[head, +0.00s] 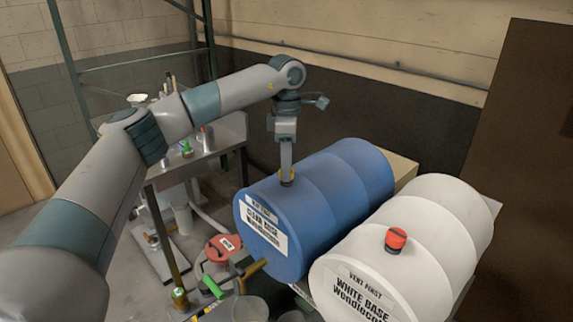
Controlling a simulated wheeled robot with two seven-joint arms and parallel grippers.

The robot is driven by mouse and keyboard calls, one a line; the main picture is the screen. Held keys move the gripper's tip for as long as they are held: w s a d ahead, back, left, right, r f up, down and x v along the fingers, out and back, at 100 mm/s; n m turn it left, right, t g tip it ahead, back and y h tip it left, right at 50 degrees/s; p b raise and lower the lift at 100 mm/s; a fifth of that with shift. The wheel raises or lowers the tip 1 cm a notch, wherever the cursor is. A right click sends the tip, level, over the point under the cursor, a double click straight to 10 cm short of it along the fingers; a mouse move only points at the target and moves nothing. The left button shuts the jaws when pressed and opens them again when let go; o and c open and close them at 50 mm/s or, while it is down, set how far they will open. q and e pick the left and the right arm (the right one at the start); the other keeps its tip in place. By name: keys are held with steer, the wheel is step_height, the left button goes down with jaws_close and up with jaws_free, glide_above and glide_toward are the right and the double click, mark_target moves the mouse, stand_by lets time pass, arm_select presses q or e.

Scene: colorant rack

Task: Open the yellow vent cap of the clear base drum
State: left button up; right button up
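The clear base drum (330,200) is the blue drum lying on its side, its round front labelled "Vent First" and "Clear Base". Its yellow vent cap (287,180) is on top near the front end, mostly hidden behind my fingers. My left gripper (286,172) points straight down from above, with its fingertips at the cap. The fingers line up in this view, so I cannot tell if they are closed on the cap or only around it. My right gripper is not in view.
A white drum (440,225) labelled "White Base" lies close on the right, with a red cap (396,239) on top. A red round lid (222,247) and a green-handled valve (213,287) are at the front left. A metal bench (225,140) stands behind my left arm.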

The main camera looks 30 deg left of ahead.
arm_select(q)
steer(key=shift+n+b, duration=0.3)
steer(key=shift+n, duration=0.1)
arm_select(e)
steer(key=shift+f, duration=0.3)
arm_select(q)
steer(key=shift+f+n+b, duration=0.1)
steer(key=shift+n+b, duration=0.65)
steer(key=shift+n, duration=0.45)
steer(key=n+b, duration=0.1)
steer(key=n, duration=0.2)
steer(key=shift+n+b, duration=0.3)
steer(key=n+b, duration=0.1)
steer(key=n, duration=0.3)
steer(key=shift+n+b, duration=0.3)
steer(key=n+b, duration=0.1)
steer(key=n, duration=0.3)
steer(key=shift+n, duration=0.5)
steer(key=shift+n+b, duration=0.3)
steer(key=shift+r+n, duration=0.2)
steer(key=shift+n, duration=0.4)
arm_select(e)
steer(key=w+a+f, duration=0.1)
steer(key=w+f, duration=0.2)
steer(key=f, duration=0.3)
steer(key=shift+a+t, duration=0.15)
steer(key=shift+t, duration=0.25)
